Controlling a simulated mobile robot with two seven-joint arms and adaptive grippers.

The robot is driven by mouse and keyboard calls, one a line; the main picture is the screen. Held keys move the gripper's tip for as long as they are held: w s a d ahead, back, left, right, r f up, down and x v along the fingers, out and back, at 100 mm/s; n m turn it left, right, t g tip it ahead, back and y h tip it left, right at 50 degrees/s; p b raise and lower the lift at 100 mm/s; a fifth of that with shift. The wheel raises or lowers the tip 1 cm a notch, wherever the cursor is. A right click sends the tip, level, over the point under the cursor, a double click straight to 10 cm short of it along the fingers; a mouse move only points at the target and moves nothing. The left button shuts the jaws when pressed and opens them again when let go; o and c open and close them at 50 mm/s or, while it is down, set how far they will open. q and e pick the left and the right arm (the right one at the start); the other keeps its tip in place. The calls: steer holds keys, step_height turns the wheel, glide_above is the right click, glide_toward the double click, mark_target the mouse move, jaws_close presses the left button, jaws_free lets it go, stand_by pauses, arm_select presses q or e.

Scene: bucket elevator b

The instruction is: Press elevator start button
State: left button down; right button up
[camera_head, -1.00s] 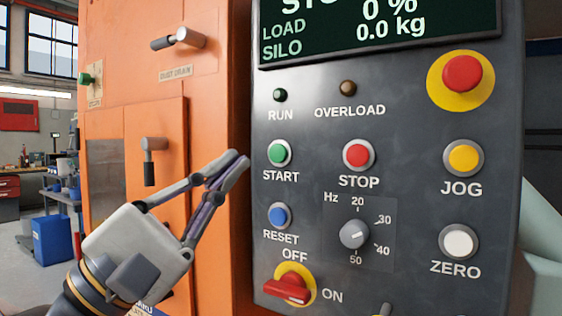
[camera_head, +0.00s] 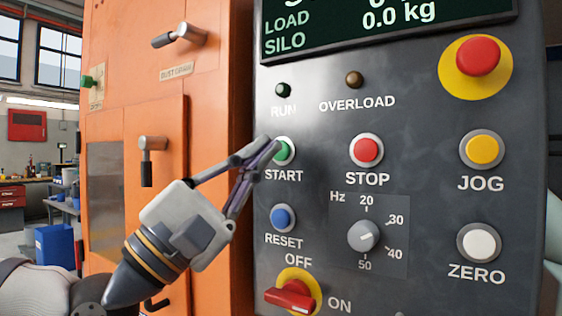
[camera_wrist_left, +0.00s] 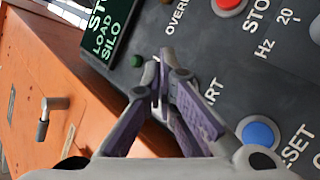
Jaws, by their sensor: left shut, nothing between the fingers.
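The green START button (camera_head: 284,151) sits on the dark control panel, left of the red STOP button (camera_head: 367,150). My left gripper (camera_head: 268,146) is shut and empty, its fingertips overlapping the left side of the START button in the head view. I cannot tell whether they touch it. In the left wrist view the closed fingertips (camera_wrist_left: 166,58) cover the START button's place and part of its label. My right gripper is not in view.
Near the fingers are the blue RESET button (camera_head: 283,218), the RUN lamp (camera_head: 283,90) and the Hz dial (camera_head: 364,236). A red OFF/ON switch (camera_head: 291,296) is below. An emergency stop (camera_head: 477,56) is upper right. An orange cabinet (camera_head: 215,120) with handles stands left.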

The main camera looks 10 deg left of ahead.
mark_target(298, 127)
arm_select(q)
steer(key=shift+w+d+r, duration=0.1)
steer(key=shift+w+d, duration=0.2)
steer(key=shift+w, duration=0.5)
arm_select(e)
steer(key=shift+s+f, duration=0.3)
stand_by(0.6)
arm_select(q)
steer(key=shift+w+d, duration=0.15)
steer(key=shift+w, duration=0.25)
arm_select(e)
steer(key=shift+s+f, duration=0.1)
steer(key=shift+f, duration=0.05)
arm_select(q)
steer(key=shift+w+d+b, duration=0.1)
steer(key=shift+w+b, duration=0.25)
steer(key=shift+b, duration=0.05)
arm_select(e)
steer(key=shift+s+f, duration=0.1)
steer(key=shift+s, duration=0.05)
arm_select(q)
steer(key=shift+s, duration=0.1)
stand_by(0.4)
steer(key=shift+s+a+p, duration=0.25)
steer(key=shift+s+p, duration=0.05)
steer(key=shift+s, duration=0.4)
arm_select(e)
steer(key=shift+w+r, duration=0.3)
